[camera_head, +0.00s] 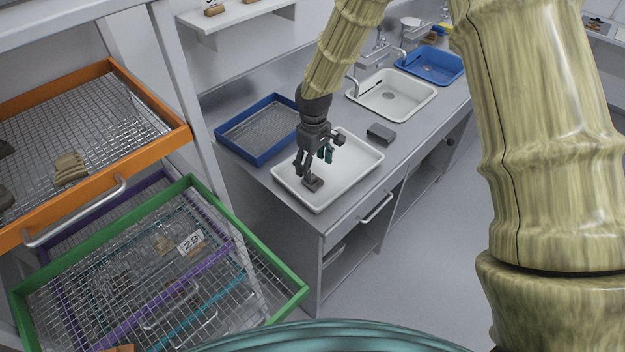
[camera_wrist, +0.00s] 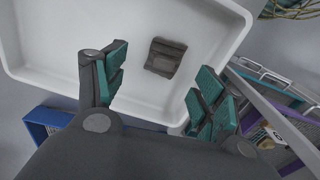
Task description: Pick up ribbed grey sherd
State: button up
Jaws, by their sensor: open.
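The ribbed grey sherd (camera_wrist: 165,57) lies flat in a white tray (camera_wrist: 120,110), seen in the wrist view between and beyond my fingertips. It is small, dark grey-brown, roughly square, with ridges across it. In the head view the sherd (camera_head: 313,183) shows near the tray's front left part, just below my gripper (camera_head: 318,160). My gripper, with teal finger pads, also shows in the wrist view (camera_wrist: 158,88); it is open and empty. The fingers are apart from the sherd, one to each side in the wrist view.
A blue mesh-bottomed tray (camera_head: 222,132) stands left of the white tray, and a grey block (camera_head: 381,133) lies to its right. A white sink (camera_head: 426,100) and a blue basin (camera_head: 458,68) are farther back. An orange-framed mesh drawer (camera_head: 180,136) and a green-framed one (camera_head: 288,291) stand at left.

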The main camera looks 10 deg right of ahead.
aim_at(316, 182)
jog(key=shift+s+a+f+p, duration=0.1)
jog(key=shift+s+f+p, duration=0.1)
jog(key=shift+f+p, duration=0.25)
jog(key=shift+a+f+p, duration=0.15)
jog(key=shift+f+p, duration=0.8)
jog(key=shift+f, duration=1.25)
jog(key=c, duration=1.1)
